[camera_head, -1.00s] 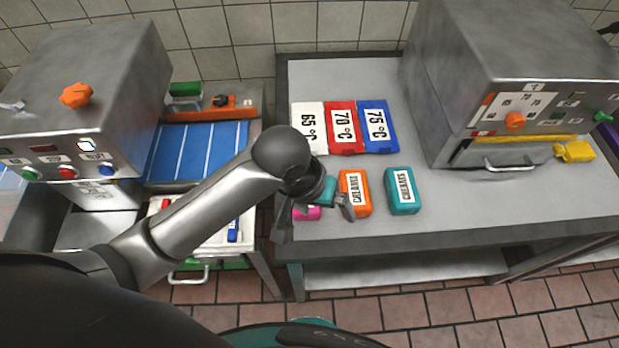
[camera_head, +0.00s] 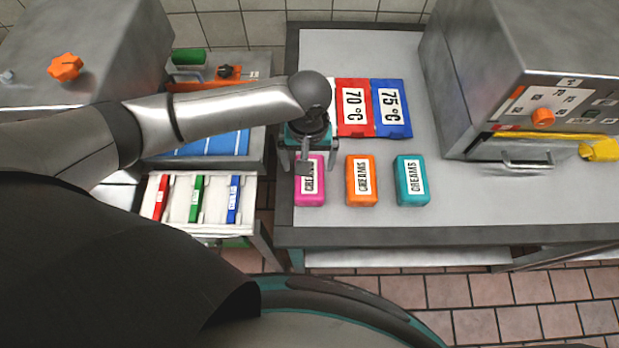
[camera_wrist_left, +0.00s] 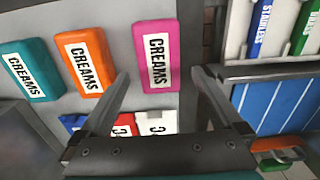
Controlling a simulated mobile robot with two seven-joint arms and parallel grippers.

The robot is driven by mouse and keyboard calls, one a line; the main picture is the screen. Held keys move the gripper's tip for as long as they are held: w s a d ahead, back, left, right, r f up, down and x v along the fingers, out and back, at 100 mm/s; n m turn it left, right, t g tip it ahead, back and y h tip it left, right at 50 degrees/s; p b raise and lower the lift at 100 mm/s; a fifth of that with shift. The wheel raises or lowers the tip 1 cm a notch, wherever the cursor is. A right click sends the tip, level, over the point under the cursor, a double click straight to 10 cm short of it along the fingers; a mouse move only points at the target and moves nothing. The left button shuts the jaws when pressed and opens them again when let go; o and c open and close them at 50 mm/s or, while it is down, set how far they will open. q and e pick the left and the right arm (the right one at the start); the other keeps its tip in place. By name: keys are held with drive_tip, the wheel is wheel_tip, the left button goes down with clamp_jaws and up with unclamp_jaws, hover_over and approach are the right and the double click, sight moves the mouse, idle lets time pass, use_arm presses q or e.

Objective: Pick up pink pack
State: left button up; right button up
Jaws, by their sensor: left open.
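The pink pack (camera_head: 311,193), labelled CREAMS, lies on the grey table near its front left corner. It also shows in the left wrist view (camera_wrist_left: 156,84). My left gripper (camera_head: 308,168) is open and empty, over the far end of the pink pack. In the left wrist view its fingers (camera_wrist_left: 165,90) are spread, with the pink pack beyond and between them. I cannot tell the exact height above it. My right gripper does not show.
Right of the pink pack lie an orange pack (camera_head: 361,192) and a teal pack (camera_head: 411,192). A metal oven (camera_head: 500,80) is at right. A white tray (camera_head: 180,210) with coloured tools is left.

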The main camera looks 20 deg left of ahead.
sight(309, 180)
use_arm(q)
drive_tip(key=shift+d+f+b, duration=0.1)
drive_tip(key=shift+f+b, duration=0.4)
drive_tip(key=shift+f, duration=3)
drive_tip(key=c, duration=1.2)
drive_tip(key=shift+r, duration=0.1)
